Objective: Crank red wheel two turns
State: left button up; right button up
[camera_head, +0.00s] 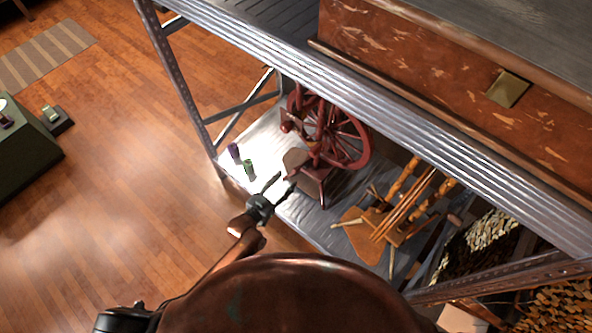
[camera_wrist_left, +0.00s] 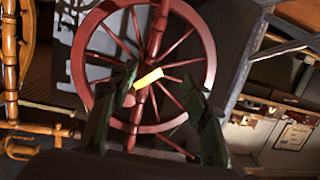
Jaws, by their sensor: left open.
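The red wheel (camera_head: 335,133) is part of a dark red spinning wheel on the metal shelf in the head view. Its rim, spokes and hub face me in the left wrist view (camera_wrist_left: 212,58). A small bright yellow piece (camera_wrist_left: 148,78) shows in front of the wheel near its hub, between my fingers in the picture. My left gripper (camera_head: 283,184) is open at the front edge of the shelf, in front of the spinning wheel. Its two fingers (camera_wrist_left: 158,100) frame the lower wheel in the wrist view. I cannot tell whether they touch anything. My right gripper is not in view.
A dark purple item (camera_head: 234,151) and a green item (camera_head: 249,168) stand left of the spinning wheel. A wooden piece with turned posts (camera_head: 372,228) is to its right. The metal upper shelf (camera_head: 300,62) overhangs it. The wooden floor (camera_head: 110,140) at left is mostly clear.

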pick_arm(q)
jog(key=t+h, duration=0.1)
jog(key=h, duration=0.1)
send_near(311, 155)
jog(key=w, duration=0.1)
jog(key=shift+m, duration=0.4)
jog(key=b+x, duration=0.4)
jog(key=x, duration=0.7)
jog(key=shift+s+d, duration=0.15)
jog(key=shift+d, duration=0.05)
jog(key=shift+r, duration=0.2)
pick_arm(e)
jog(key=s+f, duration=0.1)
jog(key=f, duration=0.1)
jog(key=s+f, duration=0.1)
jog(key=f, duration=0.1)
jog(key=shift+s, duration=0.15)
pick_arm(q)
jog(key=c, duration=0.9)
jog(key=shift+c, duration=0.2)
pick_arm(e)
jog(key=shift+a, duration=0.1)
